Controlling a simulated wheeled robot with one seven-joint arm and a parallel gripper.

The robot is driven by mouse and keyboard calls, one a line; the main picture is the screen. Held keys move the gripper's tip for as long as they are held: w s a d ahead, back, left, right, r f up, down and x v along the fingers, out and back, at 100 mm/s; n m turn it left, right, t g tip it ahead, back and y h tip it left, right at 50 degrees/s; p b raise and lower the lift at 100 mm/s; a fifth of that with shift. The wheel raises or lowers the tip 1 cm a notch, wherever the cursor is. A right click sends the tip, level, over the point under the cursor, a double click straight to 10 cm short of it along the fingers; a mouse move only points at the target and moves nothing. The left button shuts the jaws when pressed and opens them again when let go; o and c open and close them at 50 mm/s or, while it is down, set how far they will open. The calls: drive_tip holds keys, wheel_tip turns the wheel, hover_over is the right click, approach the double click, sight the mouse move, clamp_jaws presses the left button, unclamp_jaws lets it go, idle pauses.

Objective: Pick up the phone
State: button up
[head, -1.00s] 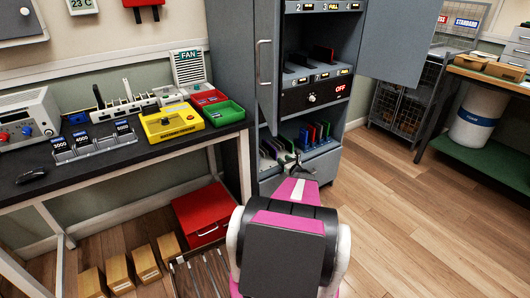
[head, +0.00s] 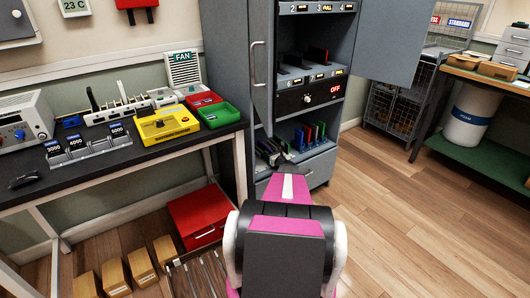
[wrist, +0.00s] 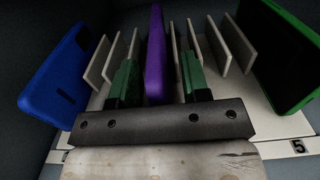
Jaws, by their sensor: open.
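A purple phone (wrist: 155,52) stands upright in a slotted white rack in the wrist view. My gripper (wrist: 157,82) is open, with one green finger on each side of the purple phone. Gaps show between the fingers and the phone, so I see no grip on it. A blue phone (wrist: 55,75) stands to the left and a green phone (wrist: 280,55) to the right. In the head view, my gripper reaches the cabinet's lower shelf and is mostly hidden by my arm; upright phones (head: 308,134) stand just right of it.
The grey cabinet (head: 228,85) has open doors. A black-topped bench (head: 110,165) with trays stands left.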

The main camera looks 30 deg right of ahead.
drive_tip(key=shift+c, duration=0.3)
clamp_jaws()
